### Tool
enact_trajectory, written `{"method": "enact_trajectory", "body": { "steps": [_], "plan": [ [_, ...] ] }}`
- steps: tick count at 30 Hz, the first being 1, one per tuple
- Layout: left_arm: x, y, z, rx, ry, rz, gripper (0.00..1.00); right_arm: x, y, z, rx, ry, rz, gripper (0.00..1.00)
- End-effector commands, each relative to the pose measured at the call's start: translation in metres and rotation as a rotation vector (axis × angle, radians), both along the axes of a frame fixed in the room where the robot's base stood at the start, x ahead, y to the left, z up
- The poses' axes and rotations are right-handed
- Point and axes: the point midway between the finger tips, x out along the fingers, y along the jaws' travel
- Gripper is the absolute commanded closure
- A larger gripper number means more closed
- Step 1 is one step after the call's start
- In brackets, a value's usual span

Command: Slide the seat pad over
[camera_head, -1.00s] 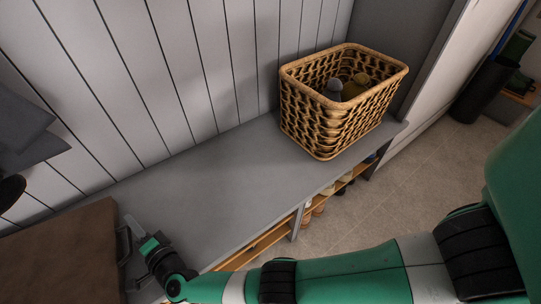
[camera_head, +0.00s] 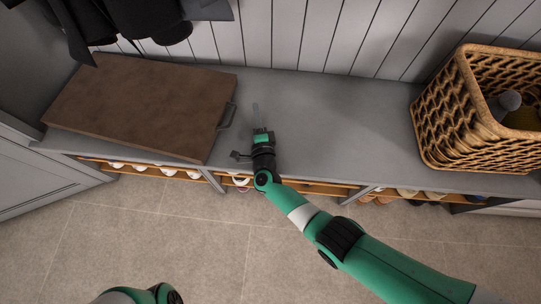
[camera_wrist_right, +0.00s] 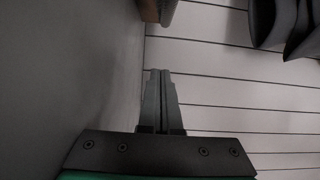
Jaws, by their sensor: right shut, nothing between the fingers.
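The brown seat pad (camera_head: 140,105) lies flat on the left part of the grey bench top (camera_head: 325,125). A dark handle (camera_head: 227,117) sticks out from its right end. My right gripper (camera_head: 256,106) is over the bench, a short way right of the handle and apart from it. In the right wrist view its fingers (camera_wrist_right: 162,74) are together with nothing between them. A brown edge, likely the pad (camera_wrist_right: 157,10), shows at the top there. My left gripper is out of view.
A wicker basket (camera_head: 480,115) with items inside stands at the right of the bench. Dark garments (camera_head: 145,18) hang above the pad. Shoes sit on the shelf below. The bench between gripper and basket is clear; a plank wall (camera_head: 300,35) runs behind.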

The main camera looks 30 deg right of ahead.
Motion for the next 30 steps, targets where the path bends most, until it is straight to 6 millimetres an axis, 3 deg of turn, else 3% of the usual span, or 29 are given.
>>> {"method": "enact_trajectory", "body": {
  "steps": [1, 3, 9, 16, 21, 30],
  "plan": [
    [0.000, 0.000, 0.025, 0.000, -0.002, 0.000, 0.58, -0.015, 0.007, 0.012, -0.001, 0.003, 0.004, 1.00],
    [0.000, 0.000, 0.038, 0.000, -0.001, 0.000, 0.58, -0.035, 0.014, 0.012, -0.002, 0.002, 0.004, 1.00],
    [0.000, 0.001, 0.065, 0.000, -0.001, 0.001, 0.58, -0.089, 0.036, 0.009, -0.002, 0.002, 0.006, 1.00],
    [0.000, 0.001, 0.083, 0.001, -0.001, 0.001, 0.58, -0.143, 0.056, 0.006, -0.002, 0.001, 0.003, 1.00],
    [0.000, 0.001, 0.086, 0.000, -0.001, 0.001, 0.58, -0.161, 0.063, 0.003, -0.001, -0.002, 0.001, 1.00],
    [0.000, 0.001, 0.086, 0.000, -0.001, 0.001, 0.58, -0.165, 0.064, 0.002, 0.000, -0.002, -0.001, 1.00]
  ]
}}
